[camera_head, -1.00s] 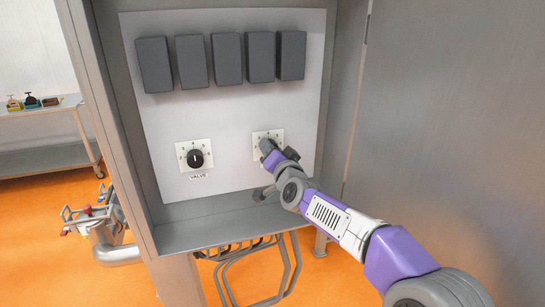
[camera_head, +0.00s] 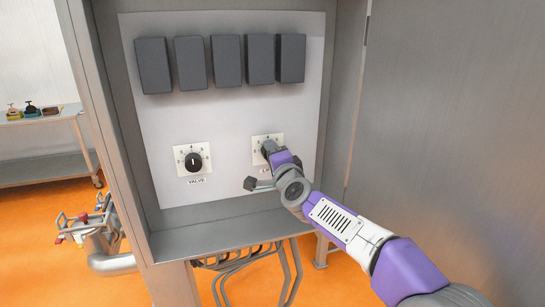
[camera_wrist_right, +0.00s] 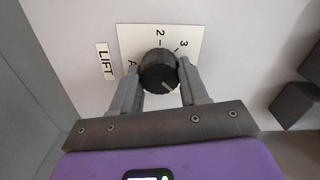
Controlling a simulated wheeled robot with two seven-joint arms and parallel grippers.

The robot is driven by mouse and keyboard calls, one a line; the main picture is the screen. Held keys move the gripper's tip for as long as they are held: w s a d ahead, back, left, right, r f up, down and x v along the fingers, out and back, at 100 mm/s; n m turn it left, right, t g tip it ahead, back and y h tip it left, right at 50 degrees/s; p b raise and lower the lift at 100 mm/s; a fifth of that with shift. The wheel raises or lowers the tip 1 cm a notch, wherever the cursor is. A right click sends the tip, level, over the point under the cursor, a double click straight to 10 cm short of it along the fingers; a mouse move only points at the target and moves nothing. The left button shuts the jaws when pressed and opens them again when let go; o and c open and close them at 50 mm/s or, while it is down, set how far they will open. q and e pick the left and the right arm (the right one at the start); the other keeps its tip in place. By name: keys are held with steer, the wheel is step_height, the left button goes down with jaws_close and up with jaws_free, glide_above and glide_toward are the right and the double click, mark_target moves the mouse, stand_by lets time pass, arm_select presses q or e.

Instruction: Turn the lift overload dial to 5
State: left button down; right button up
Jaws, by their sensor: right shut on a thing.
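The lift overload dial (camera_wrist_right: 158,70) is a round black knob on a white number plate (camera_wrist_right: 133,38). The LIFT label (camera_wrist_right: 105,62) and the numbers 2 and 3 show in the right wrist view; a pale mark on the knob points toward the lower right. My right gripper (camera_wrist_right: 161,84) is shut on the knob, one finger on each side. In the head view my right gripper (camera_head: 268,148) covers the knob and part of the plate (camera_head: 257,140). My left gripper is not in view.
A second dial (camera_head: 194,161), labelled VALVE, is to the left on the same panel (camera_head: 225,125). Several dark grey boxes (camera_head: 228,60) are in a row above. The cabinet's metal side wall (camera_head: 112,130) is at left, and a large metal surface (camera_head: 450,120) is at right.

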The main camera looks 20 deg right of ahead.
steer(key=shift+r, duration=0.2)
steer(key=o, duration=1)
steer(key=shift+f, duration=0.1)
steer(key=shift+o, duration=0.2)
steer(key=shift+f, duration=0.1)
